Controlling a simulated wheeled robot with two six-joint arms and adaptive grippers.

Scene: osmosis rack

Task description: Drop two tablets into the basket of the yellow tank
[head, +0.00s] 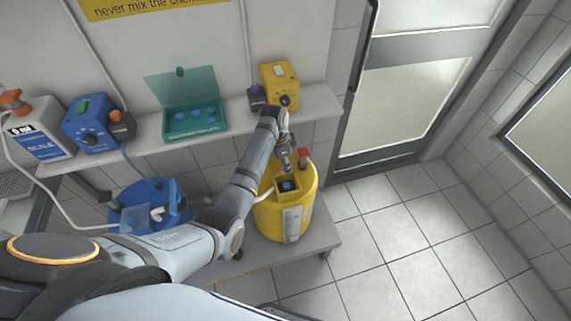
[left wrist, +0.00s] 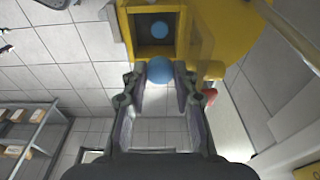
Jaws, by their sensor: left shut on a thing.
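The yellow tank (head: 268,222) stands on a low platform. Its small square basket (head: 282,193) is open at the top, and a blue spot shows in it. In the left wrist view the dark basket opening (left wrist: 145,49) has one blue tablet (left wrist: 159,30) inside. My left gripper (head: 287,168) is just above the tank, close to the basket. In the left wrist view this gripper (left wrist: 159,75) is shut on another blue tablet (left wrist: 159,70), held between the fingertips at the near edge of the opening. My right gripper is not in view.
A teal tablet box (head: 170,135) with its lid up and several blue tablets stands on the wall shelf (head: 240,112). A blue tank (head: 160,195) stands left of the yellow one. A red cap (head: 303,153) sticks up beside the basket. Floor at right is clear.

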